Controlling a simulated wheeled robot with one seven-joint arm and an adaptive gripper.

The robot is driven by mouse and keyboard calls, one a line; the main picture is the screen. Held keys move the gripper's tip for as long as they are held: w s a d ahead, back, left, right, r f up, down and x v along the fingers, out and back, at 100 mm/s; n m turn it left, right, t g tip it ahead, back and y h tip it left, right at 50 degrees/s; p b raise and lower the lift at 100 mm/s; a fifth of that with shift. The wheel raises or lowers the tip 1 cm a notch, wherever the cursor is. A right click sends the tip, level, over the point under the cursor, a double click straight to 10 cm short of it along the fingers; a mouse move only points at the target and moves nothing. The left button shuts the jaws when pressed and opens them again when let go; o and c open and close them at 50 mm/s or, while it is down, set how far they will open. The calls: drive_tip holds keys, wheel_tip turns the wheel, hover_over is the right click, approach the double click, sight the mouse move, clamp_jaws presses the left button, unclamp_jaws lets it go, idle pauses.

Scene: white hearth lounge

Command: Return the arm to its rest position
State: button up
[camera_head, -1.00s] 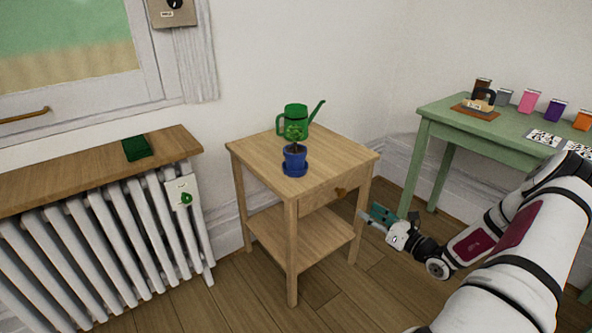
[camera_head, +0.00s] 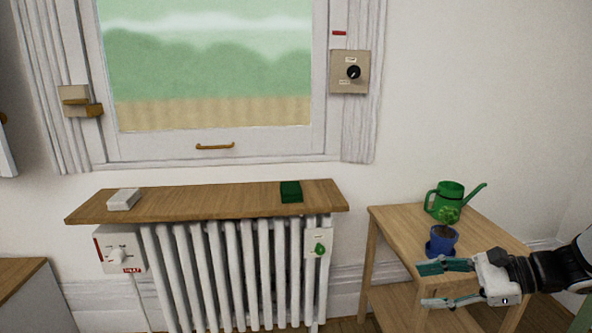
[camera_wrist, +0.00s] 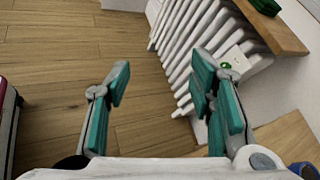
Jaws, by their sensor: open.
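My gripper (camera_head: 446,284) is at the lower right of the head view, in front of the small wooden side table (camera_head: 385,232). Its teal fingers are apart and point left, with nothing between them. In the wrist view my gripper (camera_wrist: 160,95) shows both fingers spread wide over bare wooden floor, with the radiator beyond the right finger. My arm comes in from the right edge of the head view. The blue plant pot (camera_head: 441,241) shows just behind and above the fingers; I cannot tell the gap between them.
A green watering can (camera_head: 450,195) stands on the side table. A white radiator (camera_head: 215,275) with a wooden shelf (camera_head: 225,203) stands under the window. The shelf holds a green box (camera_head: 291,191) and a white block (camera_head: 124,199).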

drive_tip(key=s+a+r+n+g+h, duration=0.6)
drive_tip(key=s+a+n, duration=0.4)
drive_tip(key=s+a, duration=0.3)
drive_tip(key=s+d+r+n+h, duration=0.1)
drive_tip(key=s+d+n+h, duration=0.2)
drive_tip(key=s, duration=0.6)
drive_tip(key=s+d+r+n+h, duration=0.1)
drive_tip(key=s+r+n+h, duration=0.15)
drive_tip(key=s+n, duration=0.4)
wheel_tip(320, 180, up, 31)
drive_tip(key=s+m+t+p, duration=0.1)
drive_tip(key=t+p, duration=0.3)
drive_tip(key=p, duration=2.6)
drive_tip(key=shift+s+d+t, duration=0.15)
drive_tip(key=shift+s+t, duration=0.15)
drive_tip(key=shift+t, duration=0.1)
drive_tip(key=shift+h, duration=0.25)
